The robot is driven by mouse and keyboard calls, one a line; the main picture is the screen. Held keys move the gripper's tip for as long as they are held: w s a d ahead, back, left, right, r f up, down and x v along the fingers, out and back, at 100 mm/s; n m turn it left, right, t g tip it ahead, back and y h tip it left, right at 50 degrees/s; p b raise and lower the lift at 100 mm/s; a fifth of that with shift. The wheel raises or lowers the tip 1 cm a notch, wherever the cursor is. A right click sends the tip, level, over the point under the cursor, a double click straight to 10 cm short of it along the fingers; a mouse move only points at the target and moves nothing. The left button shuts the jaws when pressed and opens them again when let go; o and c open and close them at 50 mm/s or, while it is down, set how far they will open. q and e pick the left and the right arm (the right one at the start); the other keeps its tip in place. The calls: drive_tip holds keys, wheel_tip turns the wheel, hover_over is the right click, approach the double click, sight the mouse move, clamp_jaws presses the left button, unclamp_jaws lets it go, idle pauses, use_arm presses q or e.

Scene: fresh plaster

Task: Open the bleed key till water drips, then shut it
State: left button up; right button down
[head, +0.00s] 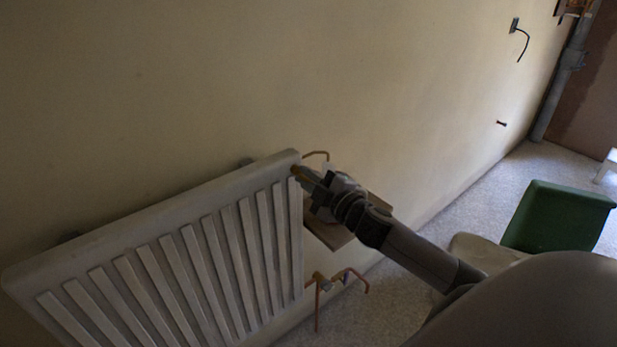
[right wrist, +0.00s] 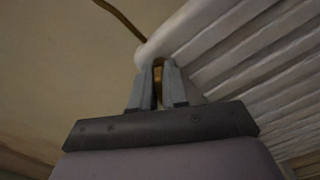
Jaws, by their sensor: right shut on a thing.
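The white ribbed radiator (head: 160,255) stands along the wall at the lower left of the head view. It also fills the upper right of the right wrist view (right wrist: 235,55). The brass bleed key (head: 297,171) is at the radiator's top right corner. In the right wrist view the key (right wrist: 158,88) shows as a brass strip between the two fingers. My right gripper (head: 306,176) is shut on it at that corner. The key's far end is hidden. I see no water drops. My left gripper is not in view.
A copper pipe (head: 316,154) bends behind the top corner. Copper pipes and a valve (head: 320,281) are below it. A wooden board (head: 330,235) lies under my right gripper. A green box-like thing (head: 557,217) stands on the pale floor at right.

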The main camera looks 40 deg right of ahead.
idle(0.5)
drive_tip(key=c, duration=1.2)
unclamp_jaws()
drive_tip(key=shift+c, duration=0.2)
drive_tip(key=s, duration=0.7)
drive_tip(key=shift+d+b, duration=0.25)
drive_tip(key=shift+b, duration=0.15)
